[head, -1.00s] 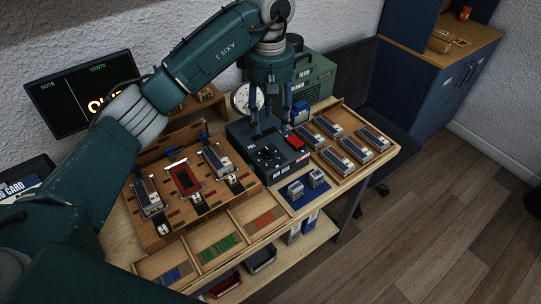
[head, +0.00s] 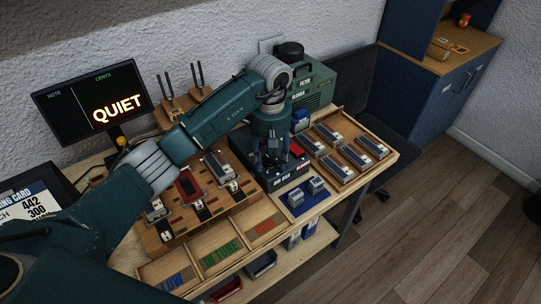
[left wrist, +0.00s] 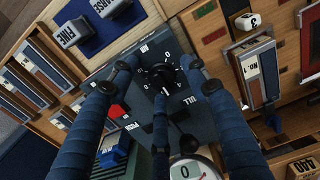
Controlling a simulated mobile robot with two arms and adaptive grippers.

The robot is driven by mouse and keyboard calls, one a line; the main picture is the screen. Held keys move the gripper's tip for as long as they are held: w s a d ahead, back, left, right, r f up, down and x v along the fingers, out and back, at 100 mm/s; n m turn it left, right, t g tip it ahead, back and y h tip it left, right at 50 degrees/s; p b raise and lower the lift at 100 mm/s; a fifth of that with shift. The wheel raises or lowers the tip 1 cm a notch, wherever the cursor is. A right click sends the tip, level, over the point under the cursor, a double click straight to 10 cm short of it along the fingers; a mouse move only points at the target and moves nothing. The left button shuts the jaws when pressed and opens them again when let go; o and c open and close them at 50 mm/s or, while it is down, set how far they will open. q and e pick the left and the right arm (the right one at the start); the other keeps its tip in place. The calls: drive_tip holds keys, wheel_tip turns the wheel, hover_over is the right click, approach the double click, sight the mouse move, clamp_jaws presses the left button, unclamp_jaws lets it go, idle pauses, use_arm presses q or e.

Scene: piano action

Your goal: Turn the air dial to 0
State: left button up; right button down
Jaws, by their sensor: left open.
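The air box (head: 291,180) is a dark box on the bench, with a red button (head: 296,150) on top. The exact pointer setting is too small to read surely. In the head view my arm and gripper hide the dial. My left gripper (head: 270,160) is low over the box. In the left wrist view its blue fingers (left wrist: 160,82) are open and spread around the dial; I cannot tell whether they touch it.
A round gauge (left wrist: 190,168) is close to the fingers. A wooden tray of grey-blue blocks (head: 345,180) stands right of the box, and a blue mat (head: 303,205) with two small blocks lies in front. The wooden rack is to the left. A monitor (head: 88,103) reads QUIET.

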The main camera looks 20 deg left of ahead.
use_arm(q)
drive_tip(key=shift+c, duration=0.2)
use_arm(e)
drive_tip(key=shift+w, duration=0.15)
use_arm(q)
drive_tip(key=shift+f, duration=0.1)
drive_tip(key=c, duration=1.1)
drive_tip(key=shift+o, duration=0.2)
use_arm(e)
drive_tip(key=shift+w+f, duration=0.1)
drive_tip(key=shift+w, duration=0.1)
